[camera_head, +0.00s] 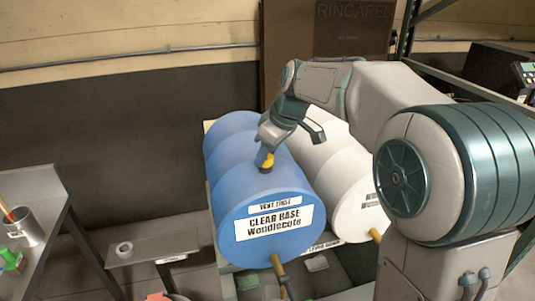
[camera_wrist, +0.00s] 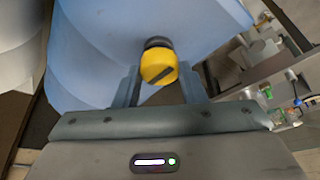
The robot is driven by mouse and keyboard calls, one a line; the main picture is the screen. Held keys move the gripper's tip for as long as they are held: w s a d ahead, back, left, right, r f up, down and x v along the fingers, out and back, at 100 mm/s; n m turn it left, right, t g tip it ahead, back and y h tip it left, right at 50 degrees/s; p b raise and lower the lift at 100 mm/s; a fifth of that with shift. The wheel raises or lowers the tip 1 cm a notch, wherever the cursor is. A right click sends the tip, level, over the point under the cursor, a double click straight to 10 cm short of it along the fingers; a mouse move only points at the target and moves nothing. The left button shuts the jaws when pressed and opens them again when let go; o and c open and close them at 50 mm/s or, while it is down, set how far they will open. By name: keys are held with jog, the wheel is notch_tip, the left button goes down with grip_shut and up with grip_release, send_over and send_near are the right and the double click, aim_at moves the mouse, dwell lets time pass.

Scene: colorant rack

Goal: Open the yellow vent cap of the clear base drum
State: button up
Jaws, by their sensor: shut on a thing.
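The clear base drum (camera_head: 235,165) is a blue drum lying on its side, its white "CLEAR BASE Woodlecote" label facing front. Its yellow vent cap (camera_head: 264,160) sits on top near the front end, on a dark fitting. My gripper (camera_head: 266,153) reaches down from above and is shut on the cap. In the wrist view the yellow cap (camera_wrist: 159,66) shows between my two fingers, with a dark slanting slot on its face and the black fitting behind it. The blue drum (camera_wrist: 95,50) fills the space behind. In the head view my fingers partly hide the cap.
A white drum (camera_head: 342,175) lies close on the right. Brass taps stick out from both drum fronts, the blue drum's tap (camera_head: 277,264) low down. A metal cup (camera_head: 25,228) stands on the left table; a small grey table (camera_head: 155,250) holds a ring. My arm passes above the white drum.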

jog(key=shift+n, duration=0.4)
jog(key=o, duration=1)
jog(key=v, duration=1.3)
jog(key=shift+r+b, duration=0.3)
jog(key=shift+r, duration=0.1)
jog(key=shift+d, duration=0.2)
